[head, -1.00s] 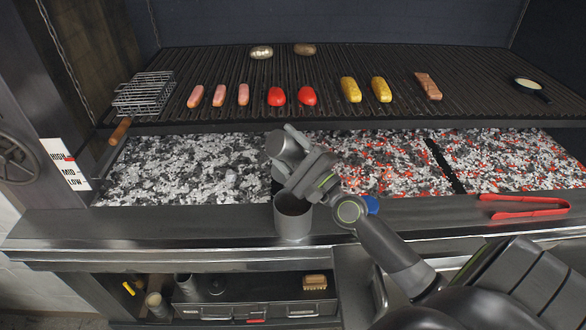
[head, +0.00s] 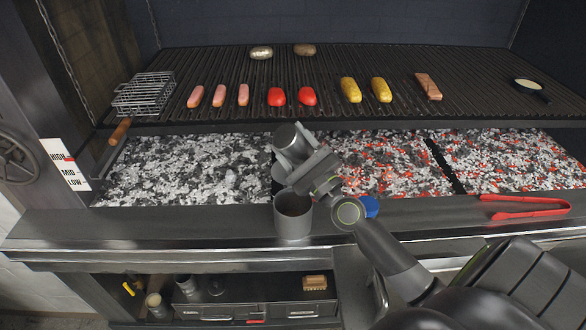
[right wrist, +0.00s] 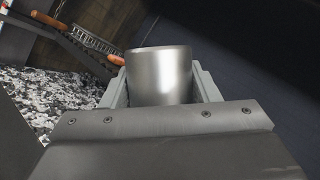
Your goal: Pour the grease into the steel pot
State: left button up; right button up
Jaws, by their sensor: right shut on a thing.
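My right gripper (head: 295,168) is shut on a plain steel cup (head: 291,137), held tilted above the front ledge. The cup also shows between the fingers in the right wrist view (right wrist: 160,75). I cannot see inside it, and no grease stream shows. A grey steel pot (head: 293,226) stands upright on the ledge just below the gripper. Its opening is partly covered by the gripper, and its inside looks dark. My left gripper is not in view.
The coal bed (head: 185,170) lies behind the ledge (head: 150,225), under the grate (head: 210,65) with sausages and vegetables. Red tongs (head: 525,207) lie on the right of the ledge. A blue object (head: 369,207) sits beside my arm. A wire basket (head: 145,92) rests at left.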

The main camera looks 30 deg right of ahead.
jog(key=n+y, duration=0.1)
jog(key=n, duration=0.1)
jog(key=a+n, duration=0.1)
jog(key=n, duration=0.1)
jog(key=shift+a+g+y, duration=0.2)
jog(key=shift+g+y, duration=0.2)
jog(key=shift+a+f+n+y, duration=0.25)
jog(key=shift+n+y, duration=0.25)
jog(key=shift+n, duration=0.4)
